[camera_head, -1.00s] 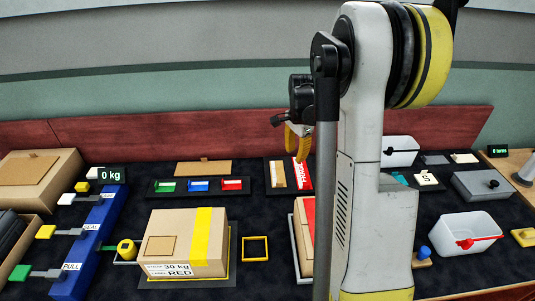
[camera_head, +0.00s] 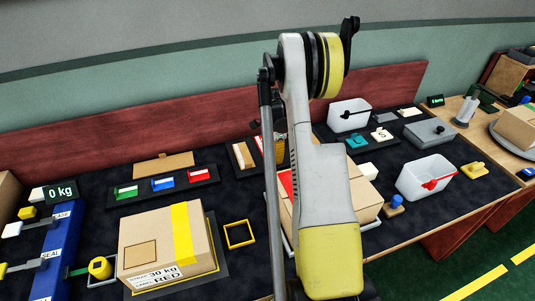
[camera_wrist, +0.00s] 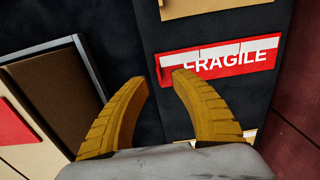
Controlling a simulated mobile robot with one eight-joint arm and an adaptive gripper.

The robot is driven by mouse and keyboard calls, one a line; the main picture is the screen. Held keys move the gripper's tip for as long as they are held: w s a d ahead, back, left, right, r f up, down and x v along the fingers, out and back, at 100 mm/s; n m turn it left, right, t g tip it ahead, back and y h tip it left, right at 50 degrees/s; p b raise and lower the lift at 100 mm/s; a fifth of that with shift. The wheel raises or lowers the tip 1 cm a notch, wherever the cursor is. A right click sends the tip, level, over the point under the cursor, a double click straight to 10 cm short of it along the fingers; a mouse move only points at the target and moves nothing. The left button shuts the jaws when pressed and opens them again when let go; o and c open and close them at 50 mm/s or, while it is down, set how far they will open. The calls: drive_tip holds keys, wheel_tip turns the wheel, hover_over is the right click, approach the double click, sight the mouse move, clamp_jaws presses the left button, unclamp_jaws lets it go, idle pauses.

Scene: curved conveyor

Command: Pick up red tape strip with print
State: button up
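The red tape strip with white "FRAGILE" print (camera_wrist: 235,60) lies flat on a dark tray in the wrist view, with a white band along its upper edge. My gripper (camera_wrist: 160,78) is open and empty, with two curved yellow fingers apart. The right fingertip overlaps the strip's lower left part in the picture; I cannot tell the height between them.
A brown cardboard strip (camera_wrist: 200,5) lies beside the red one. A box in a grey-edged tray (camera_wrist: 40,52) is at the left in the wrist view. A taped carton (camera_head: 148,240), colored label holders and white bins (camera_head: 349,115) stand on the table. A red back wall (camera_head: 110,125) is behind.

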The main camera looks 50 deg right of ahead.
wheel_tip(320, 180, down, 4)
drive_tip(key=shift+r+b, duration=0.15)
drive_tip(key=shift+b, duration=0.4)
drive_tip(key=shift+r, duration=0.1)
clamp_jaws()
